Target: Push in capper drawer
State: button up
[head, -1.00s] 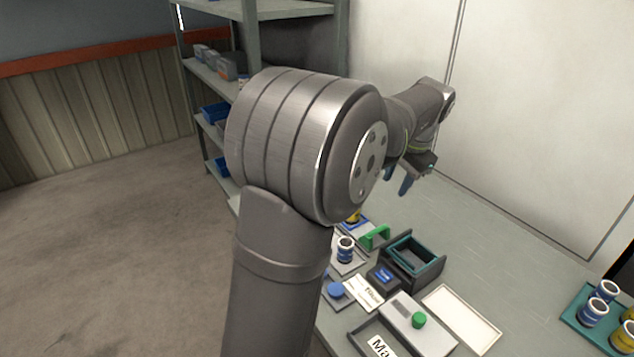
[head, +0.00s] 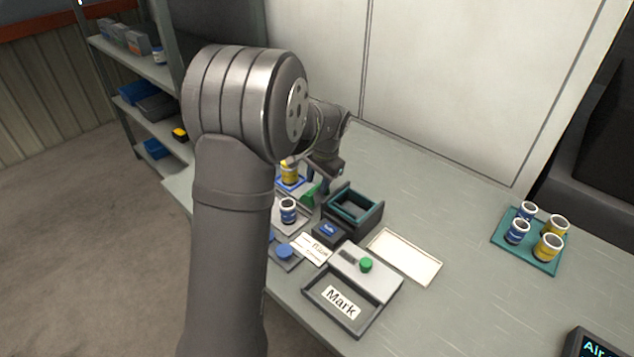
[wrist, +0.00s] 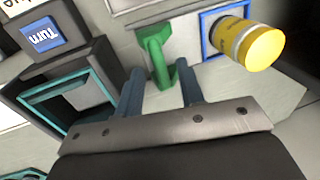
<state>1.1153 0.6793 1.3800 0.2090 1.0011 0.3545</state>
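A green handle (head: 308,196) stands on a light grey plate beside a yellow jar (head: 290,173); I take this for the capper drawer, though no label confirms it. In the wrist view the green handle (wrist: 157,52) lies just ahead of and between my fingertips. The yellow jar (wrist: 250,44) stands on a blue-edged square (wrist: 208,42) to the right. My gripper (wrist: 160,72) is open, its two blue-grey fingers apart with nothing clamped. In the head view my gripper (head: 318,182) is low beside the handle and partly hidden by my arm. Contact cannot be told.
A dark, teal-lined box (head: 372,217) stands right of the handle, close to my fingers. A "Turn" block (head: 328,231), a blue jar (head: 288,208) and a "Mark" tray (head: 353,318) are nearer. A teal tray (head: 507,246) with several jars is right, past bare table.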

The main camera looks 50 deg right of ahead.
jog(key=shift+w+f, duration=0.1)
jog(key=shift+f, duration=0.35)
jog(key=shift+c, duration=0.2)
grip_shut()
send_over(300, 182)
jog(key=w+a, duration=0.1)
jog(key=shift+w+a, duration=0.15)
jog(key=shift+o, duration=0.2)
grip_release()
